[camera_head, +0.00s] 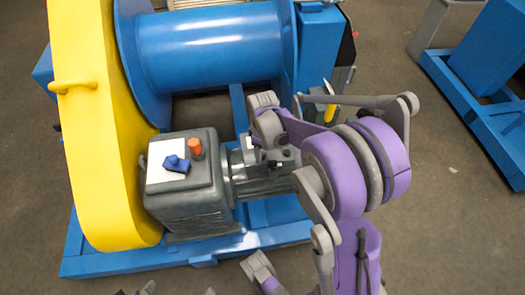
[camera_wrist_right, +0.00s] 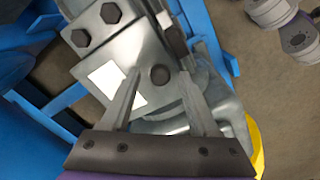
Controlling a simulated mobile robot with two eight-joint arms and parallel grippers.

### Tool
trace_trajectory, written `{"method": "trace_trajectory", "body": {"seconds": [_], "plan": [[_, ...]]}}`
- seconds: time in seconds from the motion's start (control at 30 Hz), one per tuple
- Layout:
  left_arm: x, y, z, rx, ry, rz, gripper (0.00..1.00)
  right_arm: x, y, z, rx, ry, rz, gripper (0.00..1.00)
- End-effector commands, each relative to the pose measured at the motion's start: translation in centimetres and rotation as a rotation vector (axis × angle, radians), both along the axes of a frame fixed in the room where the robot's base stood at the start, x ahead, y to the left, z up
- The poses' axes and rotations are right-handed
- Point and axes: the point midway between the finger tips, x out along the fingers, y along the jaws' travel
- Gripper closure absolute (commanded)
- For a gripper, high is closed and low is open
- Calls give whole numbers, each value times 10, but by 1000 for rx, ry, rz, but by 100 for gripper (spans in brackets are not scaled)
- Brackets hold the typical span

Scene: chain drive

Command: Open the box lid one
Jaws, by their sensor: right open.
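No part is marked as box lid one, so I cannot tell for sure which it is. In the right wrist view, a grey metal box-like part (camera_wrist_right: 112,48) with dark hex bolts and a white label lies under and ahead of my right gripper (camera_wrist_right: 159,76). The gripper is open, its two fingers on either side of a dark round bolt head (camera_wrist_right: 159,74). I cannot tell whether they touch the metal. In the head view, my right gripper (camera_head: 279,158) is over the grey motor (camera_head: 262,183), partly hidden by my purple arm. My left gripper does not clearly show.
A grey gearbox (camera_head: 187,210) with an orange knob (camera_head: 195,148) and a blue handle (camera_head: 176,163) stands left of the motor. The blue base frame (camera_head: 150,262) edges the near side.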

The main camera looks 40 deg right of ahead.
Motion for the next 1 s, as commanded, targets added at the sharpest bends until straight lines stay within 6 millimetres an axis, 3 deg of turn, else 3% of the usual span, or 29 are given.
{"method": "trace_trajectory", "body": {"seconds": [0.1,0.43,1.0], "plan": [[0,0,0,0,0,0,16,0,0,0,0,0,0,43],[0,0,0,0,0,0,16,0,0,0,0,0,0,100],[0,0,0,0,0,0,16,0,0,0,0,0,0,100]]}}
